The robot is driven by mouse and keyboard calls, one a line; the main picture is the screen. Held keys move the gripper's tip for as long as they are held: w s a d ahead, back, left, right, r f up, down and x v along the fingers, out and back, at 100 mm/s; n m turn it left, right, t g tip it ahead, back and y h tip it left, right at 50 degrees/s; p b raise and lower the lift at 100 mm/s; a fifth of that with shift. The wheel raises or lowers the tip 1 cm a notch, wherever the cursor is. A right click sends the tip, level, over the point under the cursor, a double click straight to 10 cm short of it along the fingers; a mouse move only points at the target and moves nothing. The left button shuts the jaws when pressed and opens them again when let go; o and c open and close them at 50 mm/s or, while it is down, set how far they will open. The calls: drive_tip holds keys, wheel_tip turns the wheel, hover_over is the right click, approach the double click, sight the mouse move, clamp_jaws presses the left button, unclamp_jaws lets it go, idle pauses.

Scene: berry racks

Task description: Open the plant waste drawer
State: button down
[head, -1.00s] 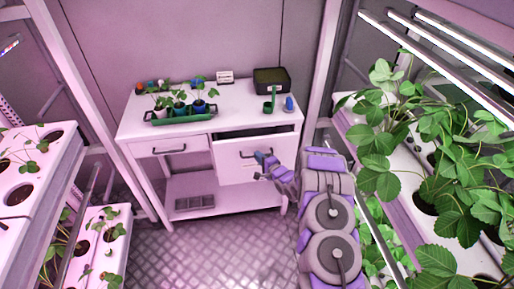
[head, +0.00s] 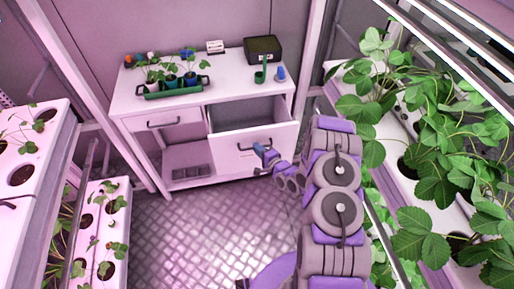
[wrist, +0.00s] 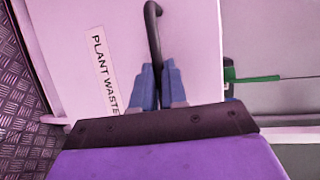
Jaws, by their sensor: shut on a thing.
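The plant waste drawer (head: 228,148) is the tall white drawer on the right side of the bench. It stands pulled well out, and its grey inside shows from above. Its front fills the middle of the wrist view, with a "PLANT WASTE" label (wrist: 104,73). The dark bar handle (wrist: 153,25) runs down between the blue fingertips. My gripper (head: 266,156) is at the drawer front, and its fingers (wrist: 158,84) are shut on the handle. The fingers hide the handle's lower part in the wrist view.
The bench top (head: 222,92) holds a green tray (head: 175,92) of potted seedlings, a black box (head: 263,48) and small tools. A shut drawer (head: 165,122) is at left. Plant racks stand close on both sides. The metal floor (head: 190,225) between is clear.

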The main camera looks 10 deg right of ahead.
drive_tip(key=shift+d+f, duration=0.2)
drive_tip(key=shift+d, duration=0.05)
drive_tip(key=c, duration=1.2)
unclamp_jaws()
drive_tip(key=shift+w+d, duration=0.1)
drive_tip(key=shift+d, duration=0.15)
drive_tip(key=shift+o, duration=0.2)
drive_tip(key=shift+r, duration=0.1)
drive_tip(key=shift+a, duration=0.2)
drive_tip(key=p+v, duration=0.2)
drive_tip(key=v, duration=1.5)
drive_tip(key=shift+s+d, duration=0.2)
drive_tip(key=shift+d, duration=0.05)
drive_tip(key=shift+w, duration=0.1)
